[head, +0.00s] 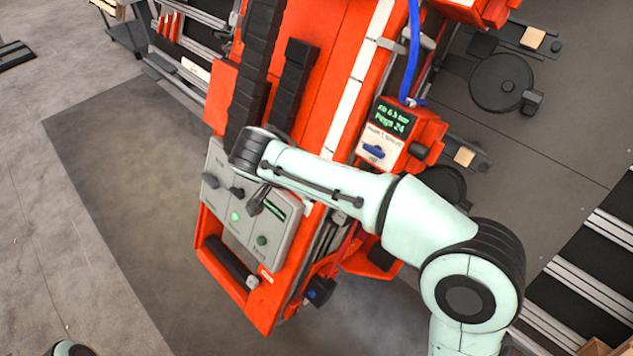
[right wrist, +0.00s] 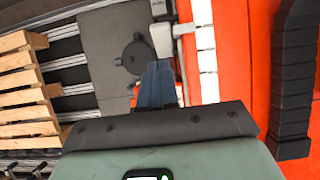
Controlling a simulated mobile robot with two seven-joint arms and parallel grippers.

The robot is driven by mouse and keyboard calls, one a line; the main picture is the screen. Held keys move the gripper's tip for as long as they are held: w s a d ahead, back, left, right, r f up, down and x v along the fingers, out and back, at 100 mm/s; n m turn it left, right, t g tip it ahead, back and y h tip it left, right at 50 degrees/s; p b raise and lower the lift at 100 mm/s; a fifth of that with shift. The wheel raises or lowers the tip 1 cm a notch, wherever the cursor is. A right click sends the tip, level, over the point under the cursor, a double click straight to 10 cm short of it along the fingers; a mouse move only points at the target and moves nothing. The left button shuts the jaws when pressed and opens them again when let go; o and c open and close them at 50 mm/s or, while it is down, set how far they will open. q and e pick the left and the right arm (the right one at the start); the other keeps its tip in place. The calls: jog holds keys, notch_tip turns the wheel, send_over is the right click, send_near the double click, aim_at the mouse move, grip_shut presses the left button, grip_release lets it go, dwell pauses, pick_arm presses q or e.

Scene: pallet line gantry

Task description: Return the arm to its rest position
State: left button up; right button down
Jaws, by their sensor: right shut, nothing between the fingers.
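My right arm comes in from the right in the head view and reaches across the front of the orange machine (head: 305,50). Its right gripper (head: 257,202) points down over the grey control panel (head: 285,228), which has dark knobs and a lit green button (head: 235,217). I cannot tell whether the fingertips touch the panel. In the right wrist view the gripper fingers (right wrist: 156,82) are together and empty. Only a small pale piece of my left arm shows at the bottom left edge of the head view; the left gripper is out of view.
A black handle (head: 227,262) is below the panel. Wooden pallet slats (right wrist: 22,85) show in the right wrist view.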

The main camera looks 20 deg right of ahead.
jog(key=s+a+f+n+g+y+p, duration=0.1)
jog(key=s+a+f+n+y+p, duration=0.15)
jog(key=f, duration=0.65)
jog(key=s+a+f+n+g+y+p, duration=0.1)
jog(key=s+f+n+g+y, duration=0.15)
jog(key=f, duration=0.75)
jog(key=s+a+f+n+g+y+p, duration=0.1)
jog(key=s+a+f+n, duration=0.15)
jog(key=f, duration=0.65)
pick_arm(q)
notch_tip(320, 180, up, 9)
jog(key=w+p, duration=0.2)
jog(key=p, duration=0.3)
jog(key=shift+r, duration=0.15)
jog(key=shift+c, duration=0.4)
pick_arm(e)
jog(key=s+f+n+y, duration=0.1)
jog(key=s+f+y, duration=0.1)
jog(key=s+f, duration=0.3)
jog(key=s+f+n+y, duration=0.1)
jog(key=s+f, duration=0.5)
jog(key=s, duration=0.8)
jog(key=shift+s+f+t+y, duration=0.15)
jog(key=shift+s+t+y, duration=0.2)
jog(key=shift+y, duration=0.15)
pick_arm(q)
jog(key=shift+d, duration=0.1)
pick_arm(e)
jog(key=shift+d, duration=0.15)
